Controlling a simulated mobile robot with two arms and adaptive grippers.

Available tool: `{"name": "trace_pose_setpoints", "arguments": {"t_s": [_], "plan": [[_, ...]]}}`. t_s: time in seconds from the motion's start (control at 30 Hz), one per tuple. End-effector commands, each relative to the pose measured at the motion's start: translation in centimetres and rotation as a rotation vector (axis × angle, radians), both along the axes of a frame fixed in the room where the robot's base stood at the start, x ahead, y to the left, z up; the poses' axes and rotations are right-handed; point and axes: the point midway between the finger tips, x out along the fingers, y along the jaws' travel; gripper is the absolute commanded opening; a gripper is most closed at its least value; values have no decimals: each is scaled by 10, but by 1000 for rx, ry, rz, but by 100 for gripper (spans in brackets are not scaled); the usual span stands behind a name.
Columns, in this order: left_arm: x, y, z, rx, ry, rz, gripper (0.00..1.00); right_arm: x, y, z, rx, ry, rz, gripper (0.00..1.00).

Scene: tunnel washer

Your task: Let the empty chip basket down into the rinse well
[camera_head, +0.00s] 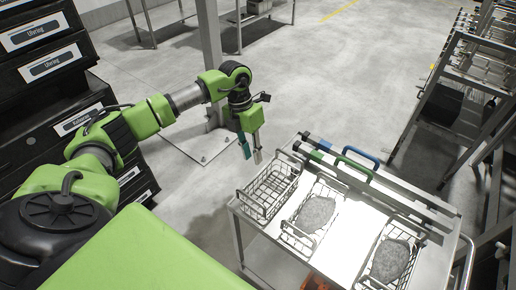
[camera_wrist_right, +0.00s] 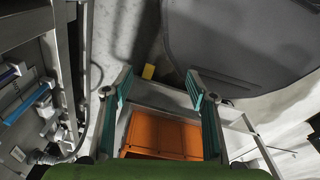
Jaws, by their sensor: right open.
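The empty wire basket (camera_head: 268,192) sits at the left end of the light metal table. Two more wire baskets, each with a grey mass inside, sit to its right: one in the middle (camera_head: 300,238) and one at the right (camera_head: 366,276). My left gripper (camera_head: 252,158) hangs above and left of the empty basket, apart from it. Its fingertips look slightly apart with nothing between them. My right gripper (camera_wrist_right: 160,77) shows in the right wrist view, with its fingers wide apart and empty. I cannot make out a rinse well for certain.
An orange container (camera_wrist_right: 165,135) lies below the right gripper's fingers. Blue (camera_head: 362,157) and green (camera_head: 353,167) handles stand along the table's back edge. Black labelled drawers (camera_head: 45,65) are at the left. Metal racks (camera_head: 480,75) stand at the right. Open floor lies behind the table.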

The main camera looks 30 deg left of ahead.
Motion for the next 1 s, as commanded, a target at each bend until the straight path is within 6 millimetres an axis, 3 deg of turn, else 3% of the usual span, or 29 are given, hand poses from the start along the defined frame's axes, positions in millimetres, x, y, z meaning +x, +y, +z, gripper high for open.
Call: {"name": "trace_pose_setpoints", "arguments": {"t_s": [0.13, 0.27, 0.4, 0.67, 1.0], "plan": [[0, -2, -7, -3, 0, -2, 22, -27, 0, -6, -2, 36, 0, 52], [0, -4, -15, -4, -1, -2, 22, -42, -1, -12, -3, 58, 0, 52], [0, -7, -26, -6, -2, -3, 22, -39, -1, -18, -4, 53, 0, 52], [-1, -11, -46, -5, -1, -3, 22, -12, 1, -29, 1, 14, 0, 52], [-1, -17, -73, -5, -2, -4, 22, -21, 0, -47, 0, 27, 0, 52]]}}
